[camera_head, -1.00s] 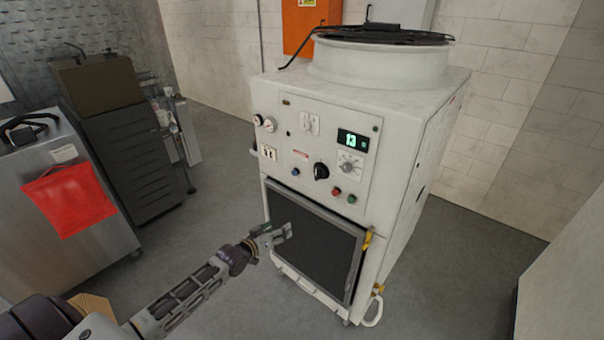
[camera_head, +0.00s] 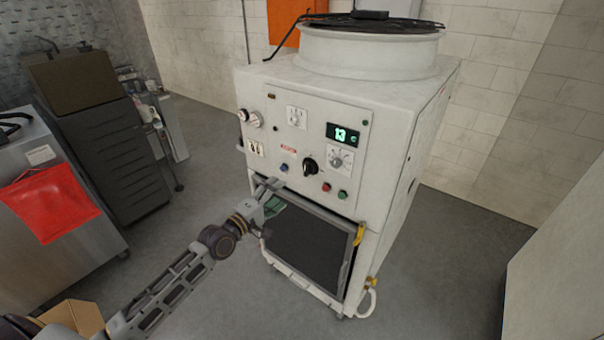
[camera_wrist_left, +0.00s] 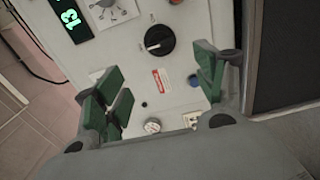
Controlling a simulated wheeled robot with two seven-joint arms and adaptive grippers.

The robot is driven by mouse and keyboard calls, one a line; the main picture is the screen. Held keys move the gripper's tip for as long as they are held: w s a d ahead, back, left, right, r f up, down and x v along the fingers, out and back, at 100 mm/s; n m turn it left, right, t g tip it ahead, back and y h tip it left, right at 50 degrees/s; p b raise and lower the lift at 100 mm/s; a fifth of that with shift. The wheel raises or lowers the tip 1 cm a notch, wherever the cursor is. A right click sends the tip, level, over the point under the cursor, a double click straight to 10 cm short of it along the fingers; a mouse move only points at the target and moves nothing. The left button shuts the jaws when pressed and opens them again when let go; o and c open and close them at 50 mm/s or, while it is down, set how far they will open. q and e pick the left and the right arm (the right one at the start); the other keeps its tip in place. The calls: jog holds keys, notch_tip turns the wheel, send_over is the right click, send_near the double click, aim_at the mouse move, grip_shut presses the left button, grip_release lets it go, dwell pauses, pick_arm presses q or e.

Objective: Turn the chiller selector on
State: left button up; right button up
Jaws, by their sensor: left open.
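The chiller (camera_head: 420,110) is a white cabinet with a control panel on its front. A black rotary selector (camera_head: 310,166) sits low in the middle of the panel, with a pale pointer mark. It also shows in the left wrist view as a round black knob (camera_wrist_left: 159,40), beyond the fingertips. My left gripper (camera_head: 272,194) is open and empty, in front of the panel's lower left, below and left of the selector. In the left wrist view its green-padded fingers (camera_wrist_left: 163,90) stand apart with the panel behind them. My right gripper is not in view.
A green display (camera_head: 344,134) reads 13. A dial (camera_head: 340,159), a blue button (camera_head: 284,168), and red and green buttons (camera_head: 334,190) surround the selector. A dark grille (camera_head: 306,245) lies below. A steel cabinet with a red pouch (camera_head: 48,203) stands left; floor between is clear.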

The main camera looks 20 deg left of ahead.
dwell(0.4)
pick_arm(q)
jog(key=shift+w, duration=0.25)
send_near(305, 171)
jog(key=shift+w, duration=1.4)
jog(key=shift+d+p+x, duration=0.2)
jog(key=shift+p+x, duration=0.1)
jog(key=shift+x, duration=1.1)
jog(key=shift+d+p+x, duration=0.2)
jog(key=shift+p+x, duration=0.05)
jog(key=shift+x, duration=1.1)
jog(key=shift+w, duration=0.1)
jog(key=c, duration=1)
jog(key=shift+c, duration=0.2)
